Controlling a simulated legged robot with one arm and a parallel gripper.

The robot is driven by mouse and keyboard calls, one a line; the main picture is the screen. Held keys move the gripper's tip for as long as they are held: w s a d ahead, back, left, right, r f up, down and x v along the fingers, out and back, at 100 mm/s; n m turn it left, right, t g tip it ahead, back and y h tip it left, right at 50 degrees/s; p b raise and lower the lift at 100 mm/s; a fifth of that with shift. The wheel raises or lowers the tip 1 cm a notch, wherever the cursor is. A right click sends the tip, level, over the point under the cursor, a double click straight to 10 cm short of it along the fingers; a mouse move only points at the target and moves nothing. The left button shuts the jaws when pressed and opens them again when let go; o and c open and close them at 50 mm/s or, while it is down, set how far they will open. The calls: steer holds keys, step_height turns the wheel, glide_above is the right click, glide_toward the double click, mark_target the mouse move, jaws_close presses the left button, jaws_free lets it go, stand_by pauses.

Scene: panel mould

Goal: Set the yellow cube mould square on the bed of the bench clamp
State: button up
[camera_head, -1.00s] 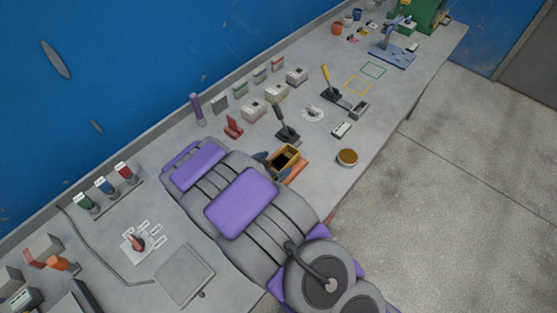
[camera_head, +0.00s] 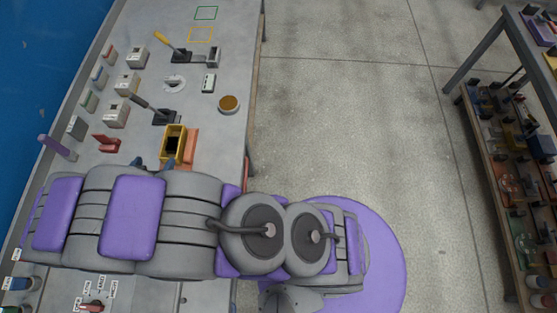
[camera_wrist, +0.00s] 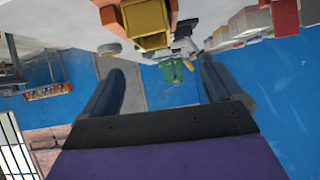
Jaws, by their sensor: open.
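The yellow cube mould (camera_head: 172,142), an open box with a dark inside, stands on the bench beside an orange-red piece (camera_head: 193,146). Whether it rests on that piece I cannot tell. It shows at the top of the wrist view (camera_wrist: 150,20), beyond the fingers. My gripper (camera_wrist: 160,74) is open and empty, its two fingers apart. A black lever clamp (camera_head: 163,117) stands just behind the mould, and a yellow-handled one (camera_head: 180,54) farther back. I cannot tell which is the bench clamp.
A red stand (camera_head: 106,143) and grey boxes (camera_head: 117,113) line the left. A round brown-topped tub (camera_head: 229,104) is near the bench's right edge. Yellow (camera_head: 201,34) and green (camera_head: 206,13) outlines mark bare bench farther back. A loaded shelf (camera_head: 510,170) stands across open floor.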

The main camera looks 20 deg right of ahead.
steer(key=w+a+r+n+g+y, duration=0.1)
steer(key=w+a+r+g+y, duration=0.1)
steer(key=w+r+y, duration=0.5)
steer(key=s+d+r+n+g+y, duration=0.25)
steer(key=d+r, duration=0.35)
steer(key=r, duration=0.4)
steer(key=s+d+r+g+h, duration=0.2)
steer(key=s+d+g, duration=0.2)
steer(key=s+d, duration=1)
steer(key=s+d+r+g+h, duration=0.2)
steer(key=s+d+g+h, duration=0.1)
steer(key=s+d, duration=1.2)
steer(key=d+n+g, duration=0.1)
steer(key=d, duration=0.1)
steer(key=shift+d+h, duration=0.35)
steer(key=shift+s+r+g, duration=0.1)
steer(key=shift+g, duration=0.15)
